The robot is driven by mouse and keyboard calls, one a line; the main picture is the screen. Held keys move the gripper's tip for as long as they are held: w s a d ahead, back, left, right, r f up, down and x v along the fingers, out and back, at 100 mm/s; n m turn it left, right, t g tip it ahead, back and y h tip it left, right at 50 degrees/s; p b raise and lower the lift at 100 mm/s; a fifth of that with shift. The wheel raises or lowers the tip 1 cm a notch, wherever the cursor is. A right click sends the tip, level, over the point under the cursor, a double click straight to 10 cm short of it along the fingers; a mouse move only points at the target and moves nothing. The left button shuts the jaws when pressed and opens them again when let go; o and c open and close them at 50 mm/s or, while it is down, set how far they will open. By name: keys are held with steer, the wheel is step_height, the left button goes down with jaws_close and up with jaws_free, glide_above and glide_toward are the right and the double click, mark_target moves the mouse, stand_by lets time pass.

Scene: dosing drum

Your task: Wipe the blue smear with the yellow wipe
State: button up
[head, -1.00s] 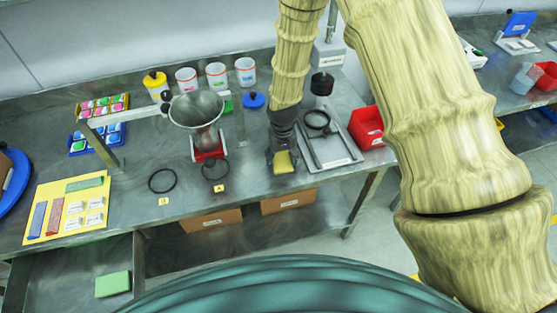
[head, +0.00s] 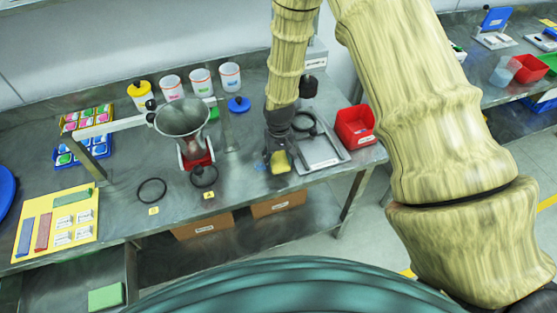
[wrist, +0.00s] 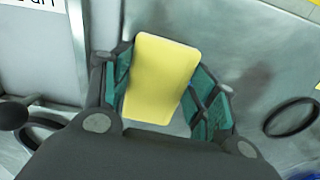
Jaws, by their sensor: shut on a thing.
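The yellow wipe (head: 280,162) is held in my gripper (head: 278,153) near the front edge of the steel bench. In the wrist view, the wipe (wrist: 160,80) is a yellow block with rounded corners, clamped between the two teal-padded fingers of my gripper (wrist: 162,88). I cannot tell whether the wipe touches the bench. A small bluish patch, apparently the blue smear (head: 260,166), shows on the bench just left of the gripper; part of it may be hidden behind the fingers. I cannot make out the smear clearly in the wrist view.
A grey tray (head: 325,154) holding dark parts lies close right of my gripper, with a red bin (head: 355,126) beyond. Left are a black ring (head: 204,176), another ring (head: 152,191) and a funnel (head: 183,117) on a red-based stand. Bench between ring and gripper is mostly clear.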

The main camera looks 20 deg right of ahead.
steer(key=shift+r+p, duration=1.4)
steer(key=shift+r, duration=1.15)
steer(key=shift+r+p, duration=1.05)
steer(key=shift+r, duration=0.5)
steer(key=shift+f, duration=0.1)
